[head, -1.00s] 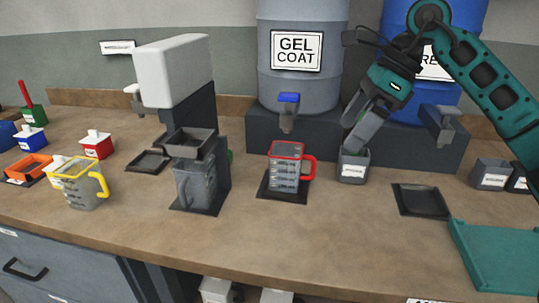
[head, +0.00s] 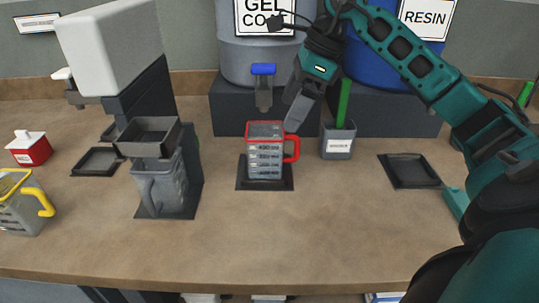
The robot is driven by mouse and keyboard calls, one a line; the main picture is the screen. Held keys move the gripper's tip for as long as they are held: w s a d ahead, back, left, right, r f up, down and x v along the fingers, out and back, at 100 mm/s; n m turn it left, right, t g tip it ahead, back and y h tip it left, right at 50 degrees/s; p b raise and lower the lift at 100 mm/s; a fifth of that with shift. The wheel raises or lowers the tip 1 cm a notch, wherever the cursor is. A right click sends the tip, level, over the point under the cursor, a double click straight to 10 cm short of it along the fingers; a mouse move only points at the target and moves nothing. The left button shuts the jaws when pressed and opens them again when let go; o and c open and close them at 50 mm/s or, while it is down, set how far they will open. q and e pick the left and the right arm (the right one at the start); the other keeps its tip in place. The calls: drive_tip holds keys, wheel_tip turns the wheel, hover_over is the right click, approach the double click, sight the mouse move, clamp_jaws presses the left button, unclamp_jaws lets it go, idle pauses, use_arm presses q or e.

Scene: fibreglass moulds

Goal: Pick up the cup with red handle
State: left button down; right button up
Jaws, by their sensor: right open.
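The cup with red handle (head: 264,157) is a clear measuring cup with a red rim. It stands upright on a small dark tray (head: 243,184), below the blue-topped tap (head: 263,84). Its handle points right. My right gripper (head: 292,120) reaches down from the upper right, just above and beside the handle. It is open and holds nothing visible. One grey finger shows clearly; the other is mostly hidden. I cannot tell whether a finger touches the cup. My left gripper is not in view.
A grey holder (head: 338,145) with a green stick (head: 343,103) stands just right of the cup. A dispenser (head: 150,90) with a grey-handled cup (head: 163,187) stands left. A yellow-handled cup (head: 22,208) is at far left. An empty dark tray (head: 409,172) lies right. The front counter is clear.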

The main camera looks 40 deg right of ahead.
sight(279, 123)
drive_tip(key=shift+w+x, duration=0.25)
drive_tip(key=shift+x, duration=1.1)
drive_tip(key=shift+w+x, duration=0.2)
drive_tip(key=shift+x, duration=1.15)
drive_tip(key=shift+r, duration=0.1)
drive_tip(key=shift+c, duration=0.5)
drive_tip(key=c, duration=1.4)
